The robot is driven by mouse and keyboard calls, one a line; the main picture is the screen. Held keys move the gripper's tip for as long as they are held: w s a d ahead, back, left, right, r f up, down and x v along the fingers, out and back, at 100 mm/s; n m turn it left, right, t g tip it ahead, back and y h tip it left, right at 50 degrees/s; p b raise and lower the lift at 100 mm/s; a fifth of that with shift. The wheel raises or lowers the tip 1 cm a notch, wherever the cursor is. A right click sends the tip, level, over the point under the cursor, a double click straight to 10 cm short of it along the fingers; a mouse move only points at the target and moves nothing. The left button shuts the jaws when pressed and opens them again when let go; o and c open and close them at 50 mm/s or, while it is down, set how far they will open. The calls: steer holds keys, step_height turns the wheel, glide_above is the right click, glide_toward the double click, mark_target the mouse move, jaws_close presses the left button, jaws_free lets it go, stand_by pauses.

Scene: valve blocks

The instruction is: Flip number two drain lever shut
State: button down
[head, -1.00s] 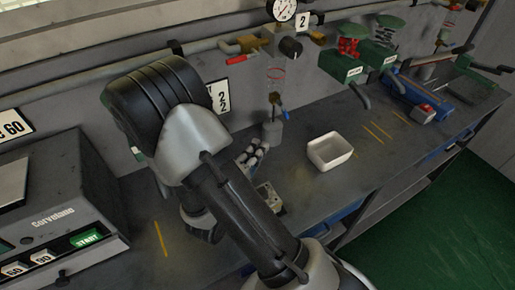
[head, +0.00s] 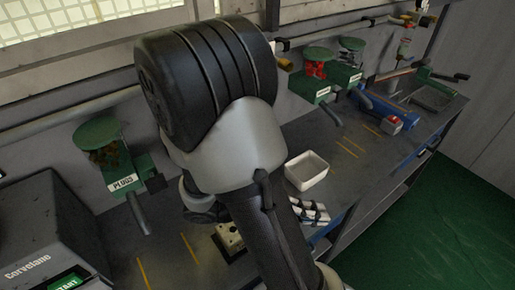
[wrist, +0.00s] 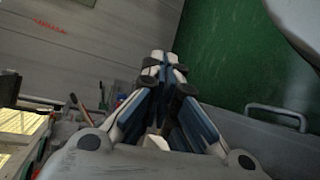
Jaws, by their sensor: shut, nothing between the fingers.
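The number two drain lever and its valve block are not visible now; my own arm covers that part of the wall in the head view. My gripper (wrist: 163,62) shows in the wrist view with its white, blue and black fingers brought together and nothing between them. In the head view my gripper (head: 316,212) appears low beside my arm, over the bench just in front of the white tray (head: 306,172). It is apart from any valve or lever that I can see.
More green hoppers (head: 318,75), a blue vise-like tool (head: 378,108) and another valve assembly (head: 406,42) stand at the right. The green floor (head: 410,215) is clear.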

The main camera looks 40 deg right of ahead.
steer(key=s+a+m+y+p, duration=0.1)
steer(key=s+a+m+y, duration=0.15)
steer(key=a+y, duration=0.6)
steer(key=s+a+m+y+p, duration=0.15)
steer(key=a+m+y, duration=0.25)
steer(key=a+y, duration=0.4)
steer(key=w+a+r+m+t+y+p, duration=0.2)
steer(key=w+a+m+t+y, duration=0.3)
steer(key=w+a+m+y, duration=0.45)
steer(key=w+d+m+t+p, duration=0.3)
steer(key=w+d+m+t, duration=0.85)
steer(key=m+t, duration=0.35)
steer(key=d+f+m+t+h+p, duration=0.1)
steer(key=d+f+m+t+h, duration=0.2)
steer(key=d+m+h, duration=0.3)
steer(key=w+d+f+m+t+h+p, duration=0.1)
steer(key=d+f+m+t+h, duration=0.2)
steer(key=d, duration=0.8)
steer(key=f+m+h, duration=0.2)
steer(key=m+h, duration=0.1)
steer(key=shift+w+d+m+h, duration=0.2)
steer(key=shift+d+m+h, duration=0.2)
